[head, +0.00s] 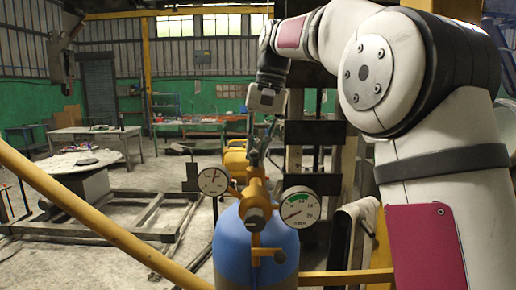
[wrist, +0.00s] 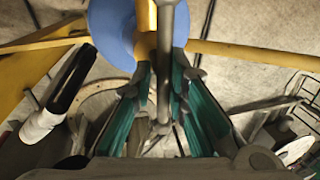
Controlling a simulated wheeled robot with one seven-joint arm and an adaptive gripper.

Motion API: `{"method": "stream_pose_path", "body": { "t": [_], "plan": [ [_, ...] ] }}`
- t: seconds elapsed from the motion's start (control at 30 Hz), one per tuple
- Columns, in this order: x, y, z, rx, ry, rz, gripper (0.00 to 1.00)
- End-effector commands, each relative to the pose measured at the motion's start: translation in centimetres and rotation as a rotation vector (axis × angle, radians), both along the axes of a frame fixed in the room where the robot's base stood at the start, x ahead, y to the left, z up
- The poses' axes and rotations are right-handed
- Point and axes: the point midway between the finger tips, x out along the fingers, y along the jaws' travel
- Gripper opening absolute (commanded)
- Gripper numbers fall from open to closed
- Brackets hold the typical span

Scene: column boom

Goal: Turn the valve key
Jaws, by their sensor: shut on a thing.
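A blue gas cylinder (head: 228,250) stands upright in the lower middle of the head view, with a yellow-brass valve (head: 257,210) on top. The grey valve key (wrist: 165,60) is a metal bar running up through the middle of the wrist view, in front of the cylinder's blue top (wrist: 110,28). My gripper (head: 256,158) reaches down from above to the valve in the head view. In the wrist view its green-sided fingers (wrist: 163,78) lie on both sides of the key and are shut on it. The key's seat on the valve is not clear.
Two round dial gauges, left (head: 213,181) and right (head: 299,206), flank the valve close to my gripper. A yellow rail (head: 90,222) slopes across the left foreground. A round table (head: 75,163) and workbenches (head: 115,135) stand farther back, with open floor between.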

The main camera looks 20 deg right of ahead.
Motion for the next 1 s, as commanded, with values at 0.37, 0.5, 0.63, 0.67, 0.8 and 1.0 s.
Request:
{"method": "stream_pose_path", "body": {
  "t": [0.37,0.5,0.63,0.67,0.8,1.0],
  "plan": [
    [0.21,0.71,0.12,0.01,-0.01,0.048,0.0],
    [0.2,0.74,0.1,0.01,-0.01,0.048,0.0],
    [0.18,0.75,0.08,0.01,-0.008,0.048,0.23],
    [0.17,0.73,0.07,0.009,-0.007,0.047,0.29],
    [0.12,0.55,0.02,0.007,-0.004,0.045,0.29],
    [0.06,0.36,0.01,0.005,-0.002,0.041,0.29]
  ]
}}
